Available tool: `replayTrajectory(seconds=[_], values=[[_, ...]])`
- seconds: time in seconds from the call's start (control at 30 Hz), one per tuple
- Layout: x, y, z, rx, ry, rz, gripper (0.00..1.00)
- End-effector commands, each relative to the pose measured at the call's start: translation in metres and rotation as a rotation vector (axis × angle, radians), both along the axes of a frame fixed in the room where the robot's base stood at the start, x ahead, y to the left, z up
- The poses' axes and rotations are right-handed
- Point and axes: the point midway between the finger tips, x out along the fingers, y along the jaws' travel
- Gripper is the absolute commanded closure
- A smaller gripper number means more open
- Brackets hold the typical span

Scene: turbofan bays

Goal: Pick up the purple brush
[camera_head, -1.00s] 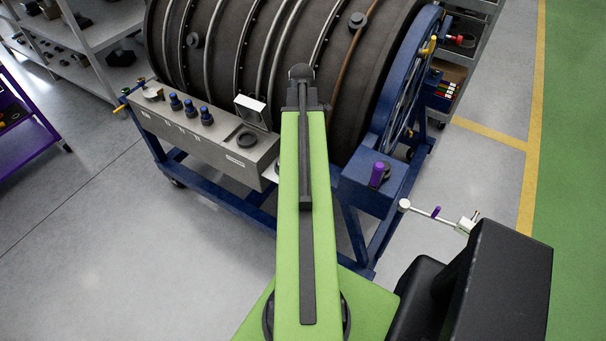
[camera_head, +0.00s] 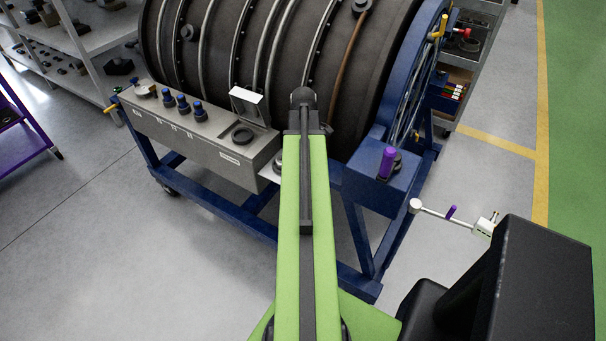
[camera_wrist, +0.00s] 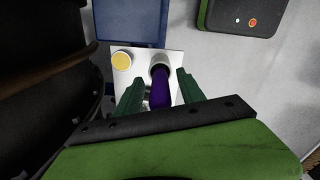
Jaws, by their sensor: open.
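The purple brush (camera_wrist: 160,92) shows in the wrist view as a dark purple handle at a round grey-rimmed holder on a white plate (camera_wrist: 145,58). My gripper (camera_wrist: 159,80) is open, with one green finger on each side of the handle. I cannot tell whether either finger touches it. In the head view my green arm hides the gripper. An upright purple handle (camera_head: 388,161) stands by a dark round piece on the blue corner box there; I cannot tell if it is the same brush.
A yellow-topped cup (camera_wrist: 122,61) stands left of the brush on the plate. The large dark engine (camera_head: 230,60) rests on a blue stand (camera_head: 230,212). A grey panel (camera_head: 205,140) with blue knobs fronts it. Shelves (camera_head: 95,35) stand at the left. Floor is clear at lower left.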

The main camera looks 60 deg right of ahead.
Motion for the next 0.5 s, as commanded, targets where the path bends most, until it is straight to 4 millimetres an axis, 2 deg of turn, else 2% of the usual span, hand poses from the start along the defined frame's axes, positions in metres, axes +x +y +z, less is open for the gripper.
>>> replayTrajectory(seconds=[0.03, 0.23, 0.5], values=[[0.0000, 0.0001, -0.0085, 0.000, 0.000, 0.000, 0.54], [-0.0002, -0.0001, -0.0044, 0.000, 0.000, -0.001, 0.54], [-0.0004, -0.0002, -0.0043, 0.000, 0.000, -0.001, 0.89]])
